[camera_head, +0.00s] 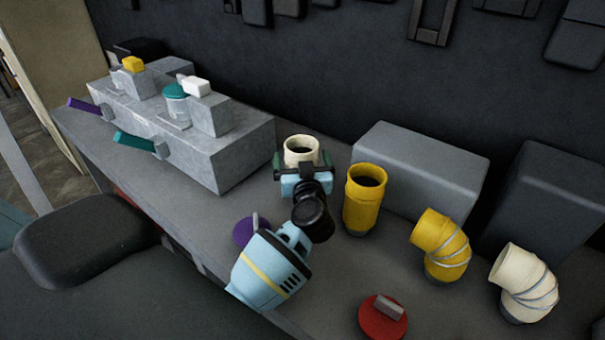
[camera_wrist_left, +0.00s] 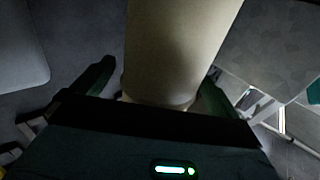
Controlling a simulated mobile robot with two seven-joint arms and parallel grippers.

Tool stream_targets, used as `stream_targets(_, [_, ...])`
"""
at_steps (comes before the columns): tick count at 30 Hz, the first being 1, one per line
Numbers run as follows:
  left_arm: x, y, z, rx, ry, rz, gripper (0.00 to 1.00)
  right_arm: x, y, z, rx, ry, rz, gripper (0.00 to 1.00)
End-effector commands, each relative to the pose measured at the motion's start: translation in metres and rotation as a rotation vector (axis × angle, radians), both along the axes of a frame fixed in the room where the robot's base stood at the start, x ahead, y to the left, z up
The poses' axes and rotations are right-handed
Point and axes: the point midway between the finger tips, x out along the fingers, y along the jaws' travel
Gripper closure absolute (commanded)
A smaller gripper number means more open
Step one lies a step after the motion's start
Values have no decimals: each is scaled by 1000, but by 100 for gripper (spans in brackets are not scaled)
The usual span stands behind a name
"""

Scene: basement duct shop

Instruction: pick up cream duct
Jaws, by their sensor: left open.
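A straight cream duct (camera_head: 300,150) stands upright on the grey bench behind my left gripper. My left gripper (camera_head: 302,168) is open, with its fingers on either side of the cream duct. In the left wrist view, the cream duct (camera_wrist_left: 178,50) rises between the two dark green fingers of my left gripper (camera_wrist_left: 150,88), with a visible gap at the left finger. The lower part of the duct is hidden behind the gripper in the head view. A second cream duct, a bent elbow (camera_head: 526,284), stands at the right. My right gripper is not in view.
A straight yellow duct (camera_head: 364,200) stands close to the right of my left gripper. A yellow elbow (camera_head: 440,246) and a red disc with a grey handle (camera_head: 382,320) are farther right. A grey block fixture (camera_head: 240,160) stands at left; grey boxes (camera_head: 425,165) stand behind.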

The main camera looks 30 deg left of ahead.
Motion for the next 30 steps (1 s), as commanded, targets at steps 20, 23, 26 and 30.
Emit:
stream_targets(20, [5,4,0,-1,0,0,46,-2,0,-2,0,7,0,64])
stream_targets(23, [5,4,0,-1,0,0,59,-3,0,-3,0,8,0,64])
stream_targets(26, [6,4,1,-1,-2,-1,70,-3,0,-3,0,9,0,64])
stream_targets(30, [5,4,1,-1,-2,-1,70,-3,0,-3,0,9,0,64])
